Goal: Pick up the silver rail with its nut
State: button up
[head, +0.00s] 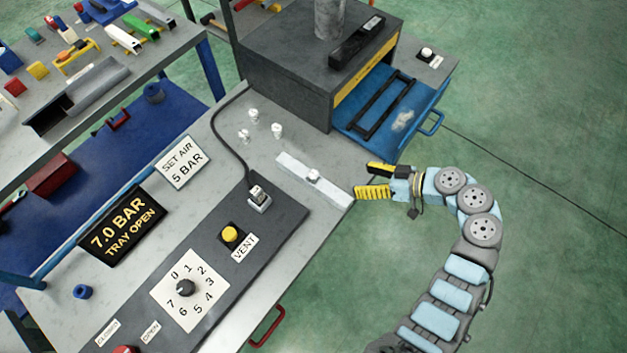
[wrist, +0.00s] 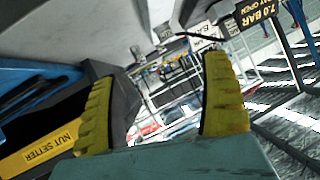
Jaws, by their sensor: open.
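The silver rail (head: 330,187) is a flat pale bar lying on the grey bench top, near the bench's right edge. Its small white nut (head: 313,175) stands on top around the middle. My gripper (head: 361,179) is just off the right end of the rail, with its fingers pointing left toward it. In the wrist view, the two yellow ribbed fingers of my gripper (wrist: 165,95) are wide apart with nothing between them. I cannot clearly make out the rail in the wrist view.
Several loose white nuts (head: 277,130) stand behind the rail. A dark control panel (head: 270,225) lies in front of it, with a plugged hose. The dark nut setter (head: 290,75) stands at the back, its blue tray (head: 365,125) out. Floor to the right is free.

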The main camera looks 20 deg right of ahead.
jog(key=p, duration=0.1)
send_near(318, 178)
jog(key=x, duration=0.4)
jog(key=shift+w+a+r, duration=0.1)
jog(key=shift+w+r, duration=0.2)
jog(key=shift+w, duration=0.1)
jog(key=shift+s+f+p+x, duration=0.1)
jog(key=shift+f+p+x, duration=0.1)
jog(key=shift+x, duration=0.85)
jog(key=shift+s+f+p+x, duration=0.1)
jog(key=shift+p+x, duration=0.15)
jog(key=shift+x, duration=0.8)
jog(key=shift+s+f+p+x, duration=0.15)
jog(key=shift+p+x, duration=0.05)
jog(key=shift+x, duration=0.85)
jog(key=c, duration=1.4)
